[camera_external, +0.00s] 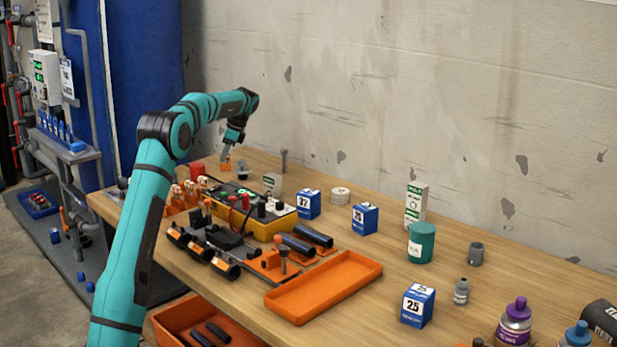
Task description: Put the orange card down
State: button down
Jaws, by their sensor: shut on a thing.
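My gripper (226,157) is at the far left end of the wooden table, pointing down. It is shut on a small orange piece, which looks like the orange card (226,166). The card shows just below the fingertips, low over the table's back part. At this size I cannot tell whether its lower edge touches the table.
A red cup (196,169) and a dark-and-white piece (242,168) stand close to the gripper. A yellow-black box (262,228), blue boxes (364,219) and an empty orange tray (325,287) stand nearer.

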jog(key=shift+f, duration=0.15)
jog(key=c, duration=1.4)
grip_release()
jog(key=v, duration=1.2)
